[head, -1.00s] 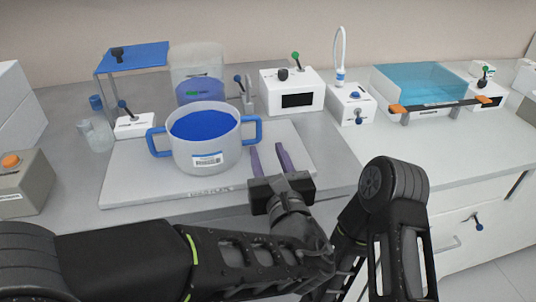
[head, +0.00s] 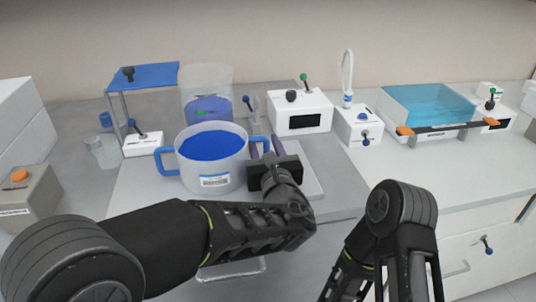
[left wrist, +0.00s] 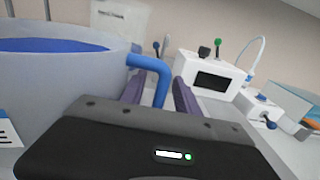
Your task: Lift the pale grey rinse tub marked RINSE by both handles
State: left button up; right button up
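The pale grey rinse tub (head: 213,180) holds blue liquid and stands upright on a pale board, with a small white label on its front. Its blue left handle (head: 167,160) is free. My left gripper (head: 265,148) is at the right handle, also seen in the left wrist view (left wrist: 160,85). There, the purple fingers of my left gripper (left wrist: 160,95) stand on either side of the handle bar, with a gap still showing on the right finger's side. The handle's lower end is hidden behind the gripper body. My right gripper is out of view; only part of the right arm shows.
A clear container (head: 208,82) of blue liquid stands behind the tub. A blue-topped stand (head: 143,75) and a grey box (head: 30,198) are to the left. White devices (head: 300,112) and a teal tank (head: 428,105) with orange handles are to the right.

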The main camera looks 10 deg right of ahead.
pick_arm(q)
jog(key=shift+w, duration=0.3)
jog(key=shift+c, duration=0.6)
grip_shut()
dwell(0.6)
jog(key=shift+o, duration=0.6)
grip_release()
jog(key=shift+s, duration=0.15)
jog(key=s, duration=0.7)
jog(key=shift+s, duration=0.3)
